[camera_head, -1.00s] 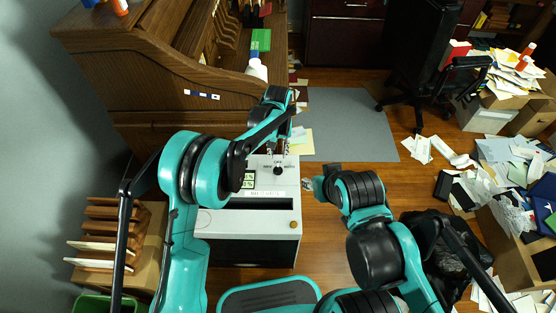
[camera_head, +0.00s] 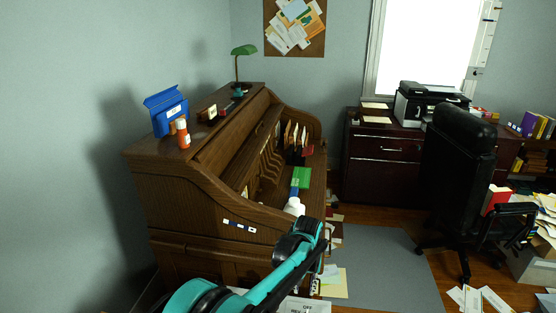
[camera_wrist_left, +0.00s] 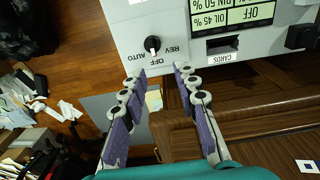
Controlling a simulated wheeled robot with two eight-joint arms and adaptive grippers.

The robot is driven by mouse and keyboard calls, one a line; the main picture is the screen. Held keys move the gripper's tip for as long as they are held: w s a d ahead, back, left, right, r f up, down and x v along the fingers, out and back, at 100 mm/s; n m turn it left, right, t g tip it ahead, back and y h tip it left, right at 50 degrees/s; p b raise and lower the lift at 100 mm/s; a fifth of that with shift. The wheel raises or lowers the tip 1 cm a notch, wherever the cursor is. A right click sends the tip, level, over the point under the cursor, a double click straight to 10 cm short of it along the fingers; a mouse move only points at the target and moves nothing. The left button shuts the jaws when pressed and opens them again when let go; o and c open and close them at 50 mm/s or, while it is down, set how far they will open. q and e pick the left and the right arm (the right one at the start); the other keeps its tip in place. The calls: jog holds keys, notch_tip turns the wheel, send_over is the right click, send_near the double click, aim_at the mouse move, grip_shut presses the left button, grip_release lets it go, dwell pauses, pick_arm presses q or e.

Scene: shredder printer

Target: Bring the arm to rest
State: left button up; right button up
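My left arm reaches in from the bottom of the head view, and its gripper (camera_head: 318,285) is above the near edge of the shredder. In the left wrist view the two fingers of the left gripper (camera_wrist_left: 158,82) are spread apart with nothing between them. The shredder's light grey top (camera_head: 303,305) shows only as a strip at the bottom of the head view. In the left wrist view its panel (camera_wrist_left: 195,20) shows a black knob (camera_wrist_left: 152,44) beside the fingertips, with a gap that is hard to judge. My right arm and gripper are out of view.
An office chair (camera_head: 458,160), a dark cabinet (camera_head: 385,165) with a printer (camera_head: 428,103), and scattered papers lie beyond. The grey mat (camera_head: 385,265) is mostly clear.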

pick_arm(q)
jog(key=s+a+r+n+t, duration=0.1)
jog(key=s+a+r+t, duration=0.1)
jog(key=s+a+r, duration=0.45)
jog(key=s+a+r+t, duration=0.1)
jog(key=s+a+r, duration=0.3)
jog(key=a+r, duration=0.5)
jog(key=s+a+f+n+t, duration=0.1)
jog(key=s+a+f+t, duration=0.2)
jog(key=s+a, duration=0.9)
jog(key=shift+s+a+f+t, duration=0.15)
jog(key=shift+s+f+t, duration=0.25)
jog(key=shift+s+f, duration=0.15)
